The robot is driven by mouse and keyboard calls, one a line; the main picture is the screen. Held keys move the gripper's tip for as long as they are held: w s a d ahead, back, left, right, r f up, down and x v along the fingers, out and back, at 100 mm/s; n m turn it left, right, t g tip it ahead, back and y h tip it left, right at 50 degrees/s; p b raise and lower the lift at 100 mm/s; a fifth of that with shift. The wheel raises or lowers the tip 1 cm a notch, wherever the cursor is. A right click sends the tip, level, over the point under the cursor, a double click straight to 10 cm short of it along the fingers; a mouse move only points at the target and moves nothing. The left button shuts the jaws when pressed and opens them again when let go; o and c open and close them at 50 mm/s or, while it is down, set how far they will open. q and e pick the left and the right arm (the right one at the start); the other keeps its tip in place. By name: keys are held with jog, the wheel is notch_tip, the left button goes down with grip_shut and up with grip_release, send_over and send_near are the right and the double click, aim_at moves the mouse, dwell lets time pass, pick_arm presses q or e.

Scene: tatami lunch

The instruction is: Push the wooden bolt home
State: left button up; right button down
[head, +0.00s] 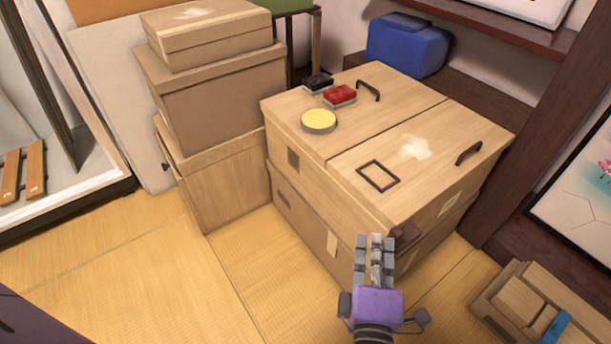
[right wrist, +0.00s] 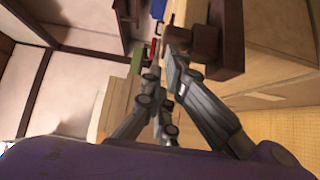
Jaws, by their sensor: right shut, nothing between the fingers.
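The gripper hides part of the chest's near corner. My left gripper is not in view.
Stacked cartons (head: 215,90) stand at left. A wooden crate (head: 540,310) sits at lower right. Tatami floor (head: 120,270) is clear at lower left.

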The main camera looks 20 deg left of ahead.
aim_at(395, 236)
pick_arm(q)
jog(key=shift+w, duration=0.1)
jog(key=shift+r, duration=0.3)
pick_arm(e)
jog(key=w+d, duration=0.2)
jog(key=w, duration=0.2)
jog(key=shift+w+d, duration=0.4)
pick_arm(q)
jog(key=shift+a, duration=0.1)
